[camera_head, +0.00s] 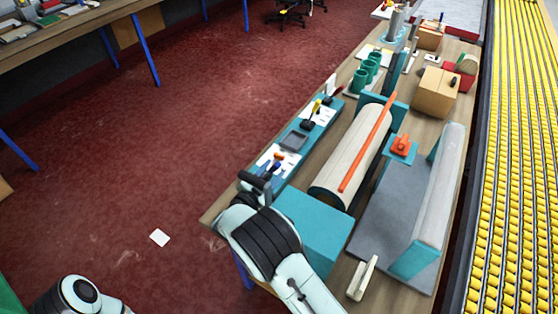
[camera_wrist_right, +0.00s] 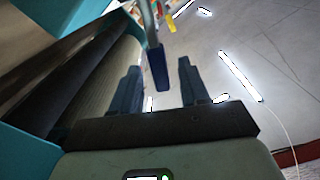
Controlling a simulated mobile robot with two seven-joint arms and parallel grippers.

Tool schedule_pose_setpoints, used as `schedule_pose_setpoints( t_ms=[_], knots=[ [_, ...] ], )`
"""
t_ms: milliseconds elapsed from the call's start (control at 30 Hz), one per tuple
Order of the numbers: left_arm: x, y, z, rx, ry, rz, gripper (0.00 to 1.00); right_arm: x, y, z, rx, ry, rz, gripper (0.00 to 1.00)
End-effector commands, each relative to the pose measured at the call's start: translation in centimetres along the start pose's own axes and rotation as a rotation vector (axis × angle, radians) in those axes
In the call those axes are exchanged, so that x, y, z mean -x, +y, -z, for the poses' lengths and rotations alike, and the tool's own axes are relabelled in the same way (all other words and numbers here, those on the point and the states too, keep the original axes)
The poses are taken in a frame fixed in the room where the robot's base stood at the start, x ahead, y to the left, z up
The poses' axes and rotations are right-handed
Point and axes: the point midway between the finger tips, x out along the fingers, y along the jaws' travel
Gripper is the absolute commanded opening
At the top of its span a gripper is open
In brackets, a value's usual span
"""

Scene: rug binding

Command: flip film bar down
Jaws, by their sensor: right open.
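A long orange bar (camera_head: 367,142) lies slantwise along the top of a pale roll (camera_head: 350,150) on the bench in the head view; I take it to be the film bar. My right gripper (camera_head: 254,184) is at the near left of the bench, by the roll's near end and the teal box. In the right wrist view its two dark fingers (camera_wrist_right: 160,68) are open. A grey rod with a dark blue end (camera_wrist_right: 157,68) shows between them; I cannot tell whether it touches either finger. My left gripper is out of view.
A teal box (camera_head: 312,228) stands before the roll, beside my right arm. A tray of tools (camera_head: 293,141) lies left of the roll. Boxes (camera_head: 435,92) stand farther back. Yellow rollers (camera_head: 515,170) run beyond.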

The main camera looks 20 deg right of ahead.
Motion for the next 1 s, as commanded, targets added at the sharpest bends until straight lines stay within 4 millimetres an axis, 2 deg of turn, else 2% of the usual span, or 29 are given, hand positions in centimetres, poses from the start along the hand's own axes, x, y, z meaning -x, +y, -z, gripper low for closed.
schedule_pose_setpoints(
  t_ms=[100, 300, 633, 667, 700, 800, 1000],
  knots=[
    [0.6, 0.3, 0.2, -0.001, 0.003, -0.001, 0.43, -2.2, -0.1, 0.1, 0.000, 0.002, -0.001, 0.45],
    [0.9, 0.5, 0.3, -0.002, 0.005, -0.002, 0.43, -4.1, 0.0, 0.0, 0.001, 0.000, 0.000, 0.45],
    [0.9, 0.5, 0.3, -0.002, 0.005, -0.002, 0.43, -4.5, 0.0, -0.1, 0.000, -0.001, 0.001, 0.45],
    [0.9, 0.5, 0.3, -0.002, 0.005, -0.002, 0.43, -4.5, 0.0, -0.1, 0.000, -0.001, 0.001, 0.41],
    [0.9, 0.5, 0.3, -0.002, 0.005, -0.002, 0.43, -4.5, 0.0, -0.1, 0.000, -0.001, 0.001, 0.28],
    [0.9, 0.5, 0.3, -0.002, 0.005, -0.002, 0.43, -4.5, 0.0, 0.0, 0.000, -0.001, 0.001, 0.00],
    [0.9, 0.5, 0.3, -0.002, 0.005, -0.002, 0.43, -4.5, 0.0, 0.0, 0.002, -0.001, 0.001, 0.00]
  ],
)
